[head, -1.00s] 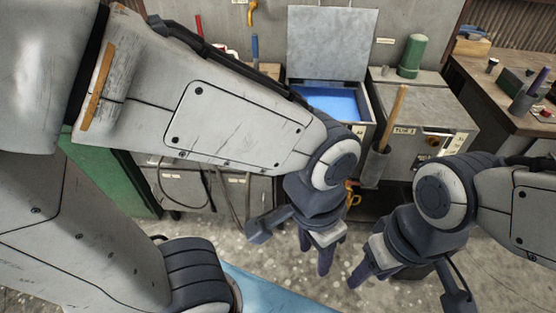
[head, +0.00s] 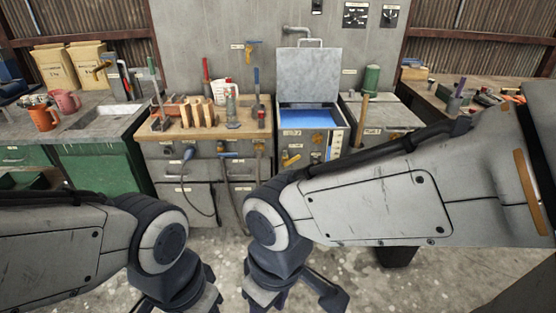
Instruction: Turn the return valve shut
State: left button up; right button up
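Several valve handles show in the head view. A yellow handle (head: 252,46) is on the back wall beside a label. A yellow handle (head: 291,160) sits low on the front of the open tank unit (head: 341,146), and a blue handle (head: 228,155) is on the cabinet front to its left. The labels are too small to read, so I cannot tell which is the return valve. My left gripper (head: 203,301) and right gripper (head: 264,296) are low in the picture, apart from all handles.
The tank holds blue liquid (head: 306,119) under a raised metal lid (head: 308,75). A workbench (head: 205,133) with tools stands left of it, and a green cabinet (head: 108,170) farther left. Hoses hang before the drawers. Speckled floor (head: 410,275) is open in front.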

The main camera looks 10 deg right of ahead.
aim_at(286, 162)
jog(key=u, duration=0.5)
jog(key=i, duration=1.25)
jog(key=z, duration=0.95)
jog(key=i, duration=0.5)
jog(key=z, duration=0.5)
